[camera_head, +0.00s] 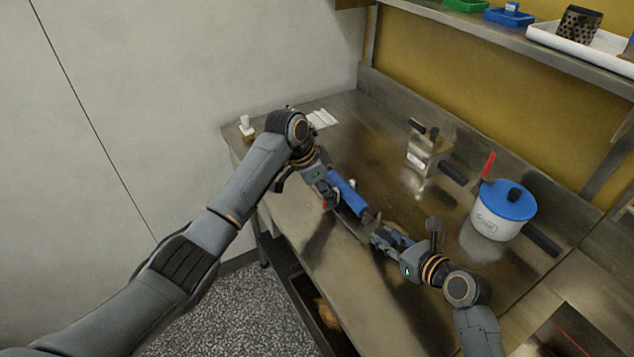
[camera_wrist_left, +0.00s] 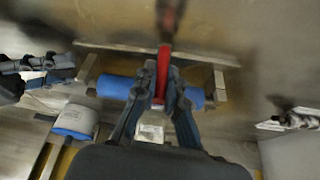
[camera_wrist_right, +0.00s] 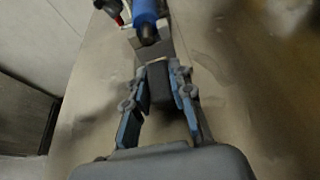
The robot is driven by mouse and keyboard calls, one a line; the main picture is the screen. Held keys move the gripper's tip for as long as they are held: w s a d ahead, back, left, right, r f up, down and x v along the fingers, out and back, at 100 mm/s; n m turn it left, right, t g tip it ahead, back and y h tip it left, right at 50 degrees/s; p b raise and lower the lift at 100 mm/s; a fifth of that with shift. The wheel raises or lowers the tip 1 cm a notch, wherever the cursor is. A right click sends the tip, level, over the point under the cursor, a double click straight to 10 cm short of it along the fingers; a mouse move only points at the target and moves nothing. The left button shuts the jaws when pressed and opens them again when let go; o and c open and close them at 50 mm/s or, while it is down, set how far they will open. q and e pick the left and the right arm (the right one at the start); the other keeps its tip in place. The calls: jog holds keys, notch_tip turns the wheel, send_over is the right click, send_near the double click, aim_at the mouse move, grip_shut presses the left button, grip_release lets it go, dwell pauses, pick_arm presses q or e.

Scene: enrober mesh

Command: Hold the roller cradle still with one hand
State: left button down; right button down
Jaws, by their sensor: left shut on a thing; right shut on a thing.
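The blue roller (camera_head: 347,193) lies in its metal cradle on the steel table. In the left wrist view the roller (camera_wrist_left: 115,87) spans between the cradle's end plates (camera_wrist_left: 221,84). My left gripper (camera_head: 332,197) is above the roller, shut on a red handle (camera_wrist_left: 163,72) that crosses over the roller. The handle's far end is blurred. My right gripper (camera_head: 379,240) is at the cradle's near right end. In the right wrist view it is shut on a dark block (camera_wrist_right: 160,85), in line with the cradle and the roller's end (camera_wrist_right: 148,34).
A white pot with a blue lid (camera_head: 507,200) and a metal box with a dark handle (camera_head: 428,152) stand behind. A white bottle (camera_head: 246,125) and white cloth (camera_head: 321,119) are at the far left. A shelf (camera_head: 500,38) holds trays. The table front is clear.

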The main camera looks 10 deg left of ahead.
pick_arm(q)
jog(key=s+d, duration=0.1)
jog(key=s, duration=0.1)
jog(key=s+d, duration=0.4)
jog(key=shift+s, duration=0.15)
jog(key=c, duration=1.4)
grip_release()
jog(key=shift+a+r, duration=0.15)
jog(key=shift+r, duration=0.05)
jog(key=v, duration=1.1)
jog(key=shift+a+r, duration=0.15)
jog(key=shift+r, duration=0.1)
